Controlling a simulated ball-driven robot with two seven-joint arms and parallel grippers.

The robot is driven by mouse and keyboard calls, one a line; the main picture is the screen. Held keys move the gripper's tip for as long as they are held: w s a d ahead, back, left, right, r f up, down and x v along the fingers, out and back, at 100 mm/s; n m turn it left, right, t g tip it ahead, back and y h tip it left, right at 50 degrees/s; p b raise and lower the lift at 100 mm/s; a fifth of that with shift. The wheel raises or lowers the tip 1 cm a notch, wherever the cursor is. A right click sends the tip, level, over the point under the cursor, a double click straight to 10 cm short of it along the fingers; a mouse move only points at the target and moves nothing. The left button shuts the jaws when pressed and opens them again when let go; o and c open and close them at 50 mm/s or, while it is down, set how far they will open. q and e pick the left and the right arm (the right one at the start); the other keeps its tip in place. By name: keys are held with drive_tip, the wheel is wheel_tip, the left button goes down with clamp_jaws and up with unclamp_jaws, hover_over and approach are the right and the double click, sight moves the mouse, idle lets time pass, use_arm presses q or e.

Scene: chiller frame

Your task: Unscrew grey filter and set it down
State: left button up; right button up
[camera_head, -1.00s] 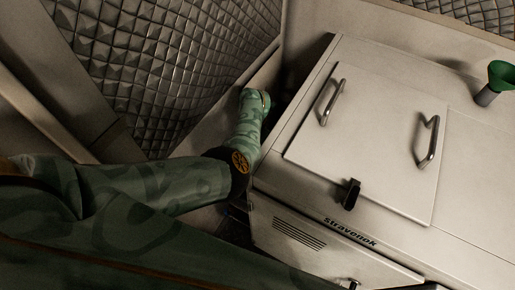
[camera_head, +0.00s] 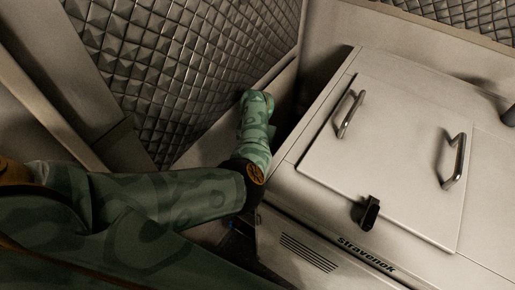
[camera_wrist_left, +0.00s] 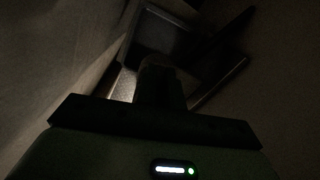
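My left arm reaches in from the left in the head view and goes down into the gap by the left side of the white chiller (camera_head: 405,130). Its gripper is hidden there. In the left wrist view my left gripper (camera_wrist_left: 160,85) shows as a dark block beyond a wide dark bar. The picture is too dark to tell its fingers apart or whether they hold anything. I cannot make out the grey filter in either view. My right gripper is not in view.
The chiller's lid carries two metal handles (camera_head: 350,114) (camera_head: 454,160) and a black latch (camera_head: 369,212). A quilted metal wall (camera_head: 180,60) stands close on the left, so the gap is narrow. Pale bars and a boxy shape (camera_wrist_left: 160,35) lie ahead in the wrist view.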

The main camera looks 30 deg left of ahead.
use_arm(q)
drive_tip(key=o, duration=1.2)
drive_tip(key=shift+s+d, duration=0.25)
drive_tip(key=shift+c, duration=0.2)
drive_tip(key=shift+w, duration=0.1)
drive_tip(key=m+p, duration=0.1)
drive_tip(key=m, duration=0.1)
drive_tip(key=d+m+p, duration=0.1)
drive_tip(key=m+p, duration=0.1)
drive_tip(key=s+m+p, duration=0.1)
drive_tip(key=m, duration=0.2)
drive_tip(key=shift+d+r, duration=0.25)
drive_tip(key=shift+d, duration=0.15)
drive_tip(key=m+p, duration=0.1)
drive_tip(key=m, duration=0.1)
drive_tip(key=d+m+p, duration=0.1)
drive_tip(key=m, duration=0.1)
drive_tip(key=s+m+p, duration=0.1)
drive_tip(key=m, duration=0.1)
drive_tip(key=shift+d, duration=0.3)
drive_tip(key=shift+s+d+f+m+p, duration=0.15)
drive_tip(key=shift+m+p, duration=0.25)
drive_tip(key=shift+m, duration=0.5)
drive_tip(key=shift+f, duration=0.1)
drive_tip(key=shift+c, duration=0.3)
